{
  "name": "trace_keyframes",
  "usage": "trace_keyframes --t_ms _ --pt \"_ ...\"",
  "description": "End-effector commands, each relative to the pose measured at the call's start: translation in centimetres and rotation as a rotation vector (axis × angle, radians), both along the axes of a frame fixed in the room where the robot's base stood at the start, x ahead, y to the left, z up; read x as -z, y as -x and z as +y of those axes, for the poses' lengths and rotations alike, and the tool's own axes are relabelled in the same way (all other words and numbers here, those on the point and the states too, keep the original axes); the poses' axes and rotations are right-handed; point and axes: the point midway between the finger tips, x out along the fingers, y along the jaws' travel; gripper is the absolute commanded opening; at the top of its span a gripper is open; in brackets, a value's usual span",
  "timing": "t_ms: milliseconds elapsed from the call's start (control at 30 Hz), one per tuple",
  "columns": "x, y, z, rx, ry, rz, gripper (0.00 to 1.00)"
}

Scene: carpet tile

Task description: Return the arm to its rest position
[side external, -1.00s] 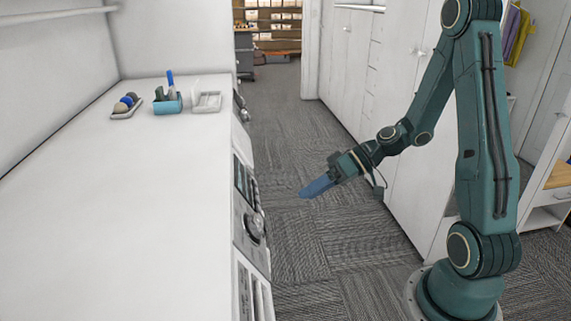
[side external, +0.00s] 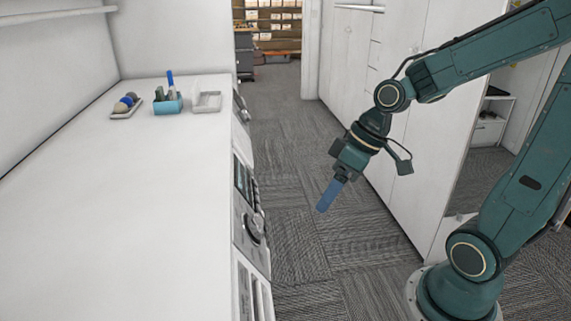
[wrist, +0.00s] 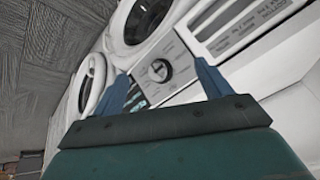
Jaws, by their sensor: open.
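My gripper (side external: 330,195) hangs over the carpet aisle in the side external view, to the right of the white counter (side external: 110,210) and clear of it. Its blue fingers point down and a little left. In the wrist view the two blue fingers of my gripper (wrist: 165,85) stand apart with nothing between them. Behind them shows a white washing machine front with a round dial (wrist: 160,70). My arm is folded back, with its elbow out of the picture at the upper right.
On the counter's far end stand a small tray with round items (side external: 126,106), a blue holder (side external: 168,105) with upright items and an empty white tray (side external: 206,102). White cabinets (side external: 395,60) line the aisle's right side. The carpet (side external: 290,150) between is free.

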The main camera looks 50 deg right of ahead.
Motion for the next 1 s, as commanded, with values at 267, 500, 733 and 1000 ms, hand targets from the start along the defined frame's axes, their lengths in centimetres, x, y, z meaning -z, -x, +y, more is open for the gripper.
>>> trace_keyframes --t_ms 267,500,733,1000 --pt "-3.3 3.0 0.4 0.066 0.126 -0.026 0.77" --pt "-5.9 5.9 0.3 0.157 0.182 -0.066 0.77" --pt "-7.5 8.2 -0.1 0.237 0.192 -0.103 0.77" --pt "-7.9 8.9 -0.2 0.267 0.189 -0.11 0.77"
